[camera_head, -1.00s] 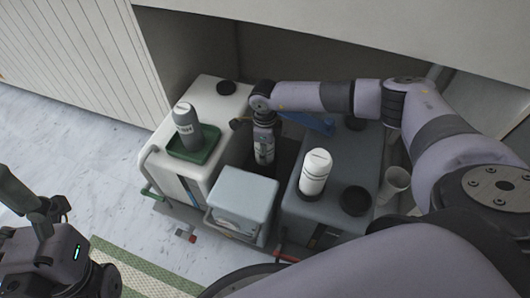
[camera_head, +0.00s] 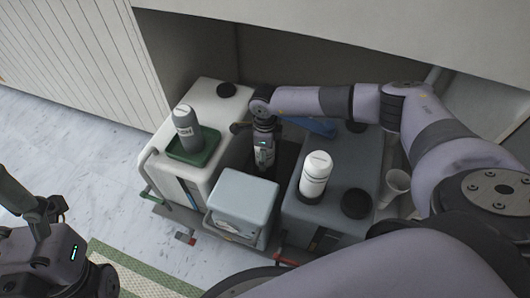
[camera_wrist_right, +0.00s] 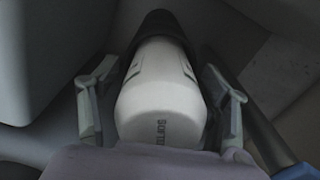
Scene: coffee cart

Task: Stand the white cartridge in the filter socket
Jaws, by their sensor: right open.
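In the right wrist view, a white cartridge (camera_wrist_right: 160,92) with dark lettering and a dark far end lies between the two separated fingers of my right gripper (camera_wrist_right: 160,100). In the head view this gripper (camera_head: 264,165) points down into the gap between the boxes and hides what is under it. A white bottle-shaped cartridge (camera_head: 315,172) stands upright with a dark ring at its foot on the dark grey box (camera_head: 335,220). I cannot tell which dark opening is the filter socket. My left gripper (camera_head: 38,200) is at the left edge, away from the boxes.
A grey bottle (camera_head: 187,128) stands on a green tray (camera_head: 205,152) on the white box (camera_head: 217,95). A light grey box (camera_head: 245,192) is in front of the gap. A black round part (camera_head: 355,203) and a paper cup (camera_head: 397,181) are at the right.

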